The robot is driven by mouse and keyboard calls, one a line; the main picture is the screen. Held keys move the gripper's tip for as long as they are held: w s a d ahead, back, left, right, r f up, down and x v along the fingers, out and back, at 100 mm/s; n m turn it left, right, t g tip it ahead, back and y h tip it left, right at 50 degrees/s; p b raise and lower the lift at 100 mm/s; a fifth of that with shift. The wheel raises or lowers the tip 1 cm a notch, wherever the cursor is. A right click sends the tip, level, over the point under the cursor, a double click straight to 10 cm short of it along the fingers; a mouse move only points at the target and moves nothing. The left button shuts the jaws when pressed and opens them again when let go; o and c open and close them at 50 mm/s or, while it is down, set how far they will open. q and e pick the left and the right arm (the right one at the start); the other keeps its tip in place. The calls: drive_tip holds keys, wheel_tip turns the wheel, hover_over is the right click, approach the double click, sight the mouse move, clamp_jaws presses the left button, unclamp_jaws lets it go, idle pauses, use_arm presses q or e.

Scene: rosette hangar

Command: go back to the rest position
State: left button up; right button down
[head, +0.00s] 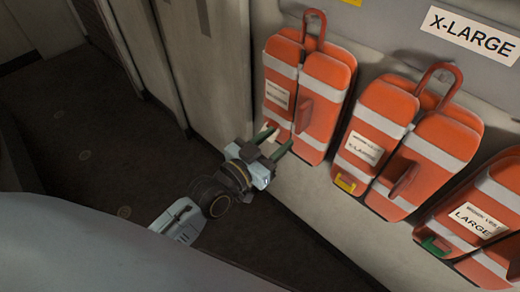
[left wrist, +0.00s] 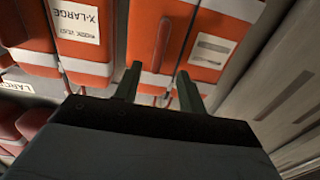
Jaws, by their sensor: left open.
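My left gripper (head: 282,138) is open, with nothing seen between its fingers. It is in front of the lower part of the leftmost orange vest (head: 325,75), which hangs on the wall by a red loop. In the left wrist view the open fingers (left wrist: 158,82) point at the orange vest (left wrist: 156,25) and its upright strap or tab; I cannot tell whether they touch it. My right gripper is not in view.
More orange vests hang to the right: one labelled X-LARGE (head: 375,115) with a yellow tag, and one labelled LARGE (head: 475,220) with a green tag. An X-LARGE sign (head: 470,35) is on the wall above. The dark floor (head: 85,120) at left is clear.

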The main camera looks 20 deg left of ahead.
use_arm(q)
drive_tip(key=v, duration=0.5)
drive_tip(key=shift+s+a, duration=0.1)
drive_tip(key=shift+s, duration=0.05)
drive_tip(key=s+a+f+g+y, duration=0.1)
drive_tip(key=s+a+f+g, duration=0.15)
drive_tip(key=f, duration=0.85)
drive_tip(key=s+a+f+n+g+y, duration=0.1)
drive_tip(key=s+a+f+g+y, duration=0.2)
drive_tip(key=f, duration=0.8)
drive_tip(key=s+a+f+g, duration=0.1)
drive_tip(key=s+f+g, duration=0.25)
drive_tip(key=f, duration=0.75)
drive_tip(key=s+a+f+g, duration=0.1)
drive_tip(key=s+f+g, duration=0.1)
drive_tip(key=s+f, duration=0.3)
drive_tip(key=s+a+f+g+y, duration=0.1)
drive_tip(key=s+f, duration=0.4)
drive_tip(key=s, duration=0.7)
drive_tip(key=s+a+f+g+y, duration=0.1)
drive_tip(key=s+f+g, duration=0.3)
drive_tip(key=s, duration=0.4)
drive_tip(key=shift+s+a+f, duration=0.25)
drive_tip(key=shift+a+f, duration=0.3)
drive_tip(key=shift+f, duration=0.1)
